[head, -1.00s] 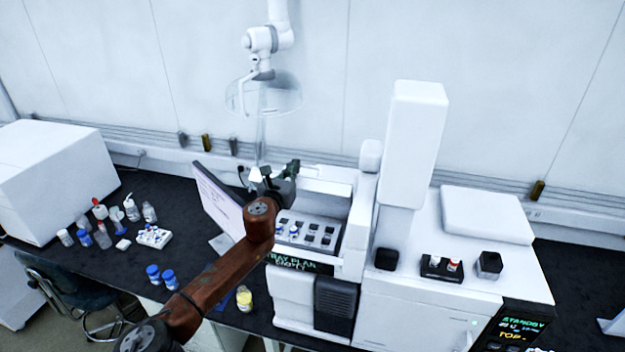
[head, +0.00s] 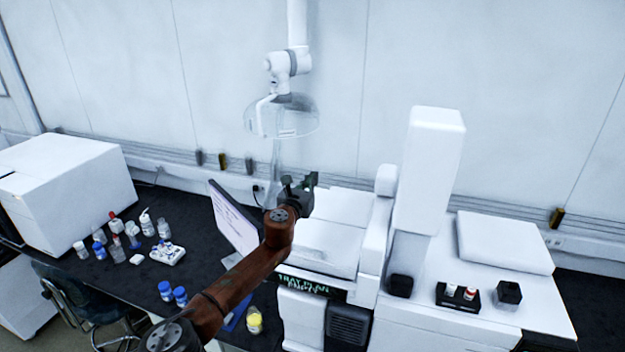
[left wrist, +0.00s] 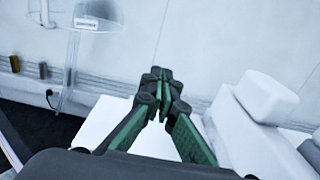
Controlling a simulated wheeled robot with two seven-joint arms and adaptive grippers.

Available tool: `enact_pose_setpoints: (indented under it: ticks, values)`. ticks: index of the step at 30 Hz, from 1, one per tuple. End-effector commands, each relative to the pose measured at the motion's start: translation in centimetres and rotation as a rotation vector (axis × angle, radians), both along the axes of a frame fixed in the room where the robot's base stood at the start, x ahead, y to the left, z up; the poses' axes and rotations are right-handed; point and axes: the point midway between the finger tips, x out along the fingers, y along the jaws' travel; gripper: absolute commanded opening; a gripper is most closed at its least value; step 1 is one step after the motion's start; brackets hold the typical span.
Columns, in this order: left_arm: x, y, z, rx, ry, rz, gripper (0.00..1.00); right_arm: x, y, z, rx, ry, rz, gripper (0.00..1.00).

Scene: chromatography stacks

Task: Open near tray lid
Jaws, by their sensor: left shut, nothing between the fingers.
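The near tray lid (head: 325,249) is a white panel lying down over the near tray of the white instrument, above the "TRAY PLAN EMPTY" display (head: 303,284). The tray's vials are hidden under it. A second white panel (head: 345,205) lies behind it. My left gripper (head: 304,182) is above and behind the near lid, apart from it as far as I can tell. In the left wrist view its green-and-black fingers (left wrist: 161,78) are shut with nothing between them, and white panel surface shows below. My right gripper is not in view.
A monitor (head: 232,218) stands just left of the instrument. A tall white tower (head: 431,170) rises on the right. A clear hood (head: 283,119) hangs behind the gripper. Bottles and a vial rack (head: 167,254) stand on the dark bench at left.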

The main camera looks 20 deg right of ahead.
Motion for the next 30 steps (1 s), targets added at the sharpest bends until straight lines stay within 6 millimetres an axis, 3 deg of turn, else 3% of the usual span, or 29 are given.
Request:
enact_pose_setpoints:
  ticks: [7,22,30]
  values:
    - [0.0,0.0,0.0,0.000,0.000,0.000,0.00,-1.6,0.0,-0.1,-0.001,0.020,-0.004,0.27]
    - [-0.2,0.2,0.1,0.000,-0.001,-0.001,0.00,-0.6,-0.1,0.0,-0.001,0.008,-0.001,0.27]
    - [-1.9,1.5,0.2,0.001,-0.004,-0.001,0.00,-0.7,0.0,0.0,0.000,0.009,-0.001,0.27]
